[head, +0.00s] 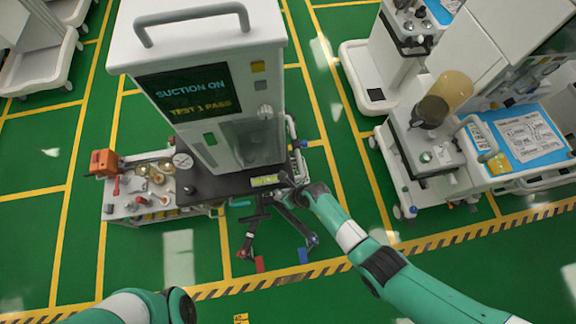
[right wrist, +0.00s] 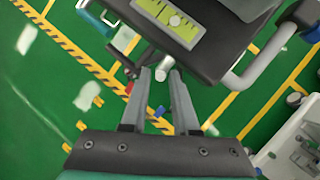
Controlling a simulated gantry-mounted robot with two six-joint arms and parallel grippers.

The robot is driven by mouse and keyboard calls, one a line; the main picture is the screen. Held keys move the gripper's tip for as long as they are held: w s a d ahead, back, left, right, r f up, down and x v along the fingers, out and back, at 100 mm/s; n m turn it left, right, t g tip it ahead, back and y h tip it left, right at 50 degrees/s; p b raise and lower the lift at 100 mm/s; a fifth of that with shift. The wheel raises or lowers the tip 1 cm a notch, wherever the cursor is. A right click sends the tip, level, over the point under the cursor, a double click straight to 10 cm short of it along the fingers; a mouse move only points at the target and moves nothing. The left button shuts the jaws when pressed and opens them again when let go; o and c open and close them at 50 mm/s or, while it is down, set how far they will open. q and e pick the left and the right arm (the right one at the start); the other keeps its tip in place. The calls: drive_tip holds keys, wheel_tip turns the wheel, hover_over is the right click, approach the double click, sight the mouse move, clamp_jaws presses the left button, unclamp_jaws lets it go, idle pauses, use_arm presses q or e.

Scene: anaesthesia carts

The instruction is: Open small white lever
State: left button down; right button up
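The small white lever (right wrist: 163,70) is a short pale cylinder below the dark front edge of the cart in the right wrist view. My right gripper (right wrist: 160,72) is open, its two grey fingers either side of the lever's end. I cannot tell whether either finger touches it. In the head view my right gripper (head: 284,181) is at the cart's front edge beside the yellow-green label, small and dark; I cannot make out the lever there. My left arm shows at the bottom left, but its gripper is out of view.
The white cart unit (head: 205,45) has a screen (head: 190,100) reading "SUCTION ON" and "TEST 1 PASS". The yellow-green label (right wrist: 168,20) sits on its dark shelf. A grey bent handle (right wrist: 258,68) stands close at the right. Another cart (head: 420,150) stands right; green floor lies between.

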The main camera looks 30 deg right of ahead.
drive_tip(key=p+v, duration=0.5)
drive_tip(key=v, duration=0.4)
drive_tip(key=shift+r, duration=0.15)
drive_tip(key=shift+s, duration=0.1)
